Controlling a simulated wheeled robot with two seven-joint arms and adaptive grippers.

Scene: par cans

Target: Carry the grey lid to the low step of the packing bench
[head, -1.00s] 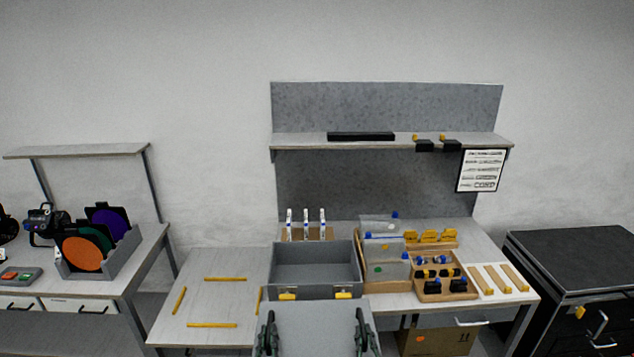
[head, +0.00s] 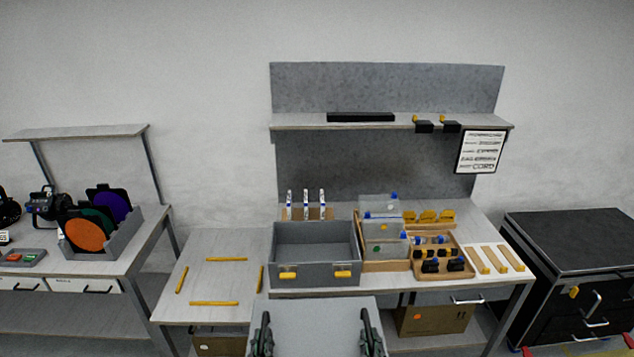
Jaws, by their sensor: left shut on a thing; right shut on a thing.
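The grey lid (head: 314,325) is a flat panel at the bottom centre of the head view, held up in front of the packing bench (head: 400,282). My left gripper (head: 262,338) is shut on its left edge and my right gripper (head: 370,336) is shut on its right edge. The lid's near end is cut off by the picture's lower edge. The low step (head: 215,282) is a pale surface left of the bench, with yellow strips (head: 214,303) marking a rectangle on it. The step lies left of and beyond the lid.
An open grey crate (head: 314,268) with yellow latches stands at the bench's front edge, just beyond the lid. Clear bags, wooden trays (head: 442,264) and wooden bars fill the bench's right. A side table (head: 60,283) stands left and a black case (head: 575,250) right.

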